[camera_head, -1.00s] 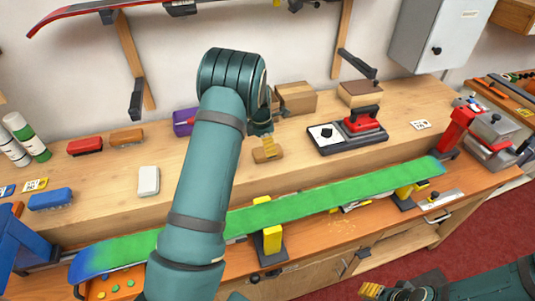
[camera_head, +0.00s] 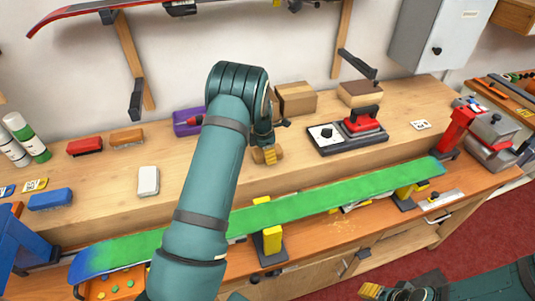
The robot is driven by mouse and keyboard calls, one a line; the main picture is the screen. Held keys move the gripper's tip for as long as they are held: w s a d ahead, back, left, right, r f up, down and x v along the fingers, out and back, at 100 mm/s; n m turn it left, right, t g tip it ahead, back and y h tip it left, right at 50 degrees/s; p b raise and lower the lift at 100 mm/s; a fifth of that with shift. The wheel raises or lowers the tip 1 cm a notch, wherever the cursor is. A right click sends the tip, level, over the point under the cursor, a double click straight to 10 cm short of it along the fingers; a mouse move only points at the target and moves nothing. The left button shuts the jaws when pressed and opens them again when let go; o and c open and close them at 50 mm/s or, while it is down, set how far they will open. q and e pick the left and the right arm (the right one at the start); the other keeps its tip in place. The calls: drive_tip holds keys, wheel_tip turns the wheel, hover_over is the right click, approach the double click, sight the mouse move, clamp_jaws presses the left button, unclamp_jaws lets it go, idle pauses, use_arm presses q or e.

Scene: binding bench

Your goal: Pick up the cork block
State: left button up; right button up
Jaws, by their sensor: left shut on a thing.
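The cork block (camera_head: 257,157) is a small brown piece on the wooden bench shelf, behind the green ski and left of the waxing iron. My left arm reaches over from the front. My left gripper (camera_head: 270,155) points down at the block and is shut on it, its yellow fingertip covering the middle of the block. I cannot tell whether the block is clear of the surface. My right gripper (camera_head: 372,291) is low at the bottom right, over the floor and partly cut off, away from the block; its opening cannot be made out.
A green and blue ski (camera_head: 330,197) lies across the bench front on yellow supports. A red iron (camera_head: 362,122) stands on a dark plate at right. A cardboard box (camera_head: 296,100) and a purple box (camera_head: 187,121) are behind. A white block (camera_head: 148,181) lies left, with free wood around it.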

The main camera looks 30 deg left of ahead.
use_arm(q)
wheel_tip(320, 180, up, 10)
idle(0.6)
drive_tip(key=o, duration=0.4)
drive_tip(key=shift+c, duration=1.4)
drive_tip(key=shift+a, duration=0.1)
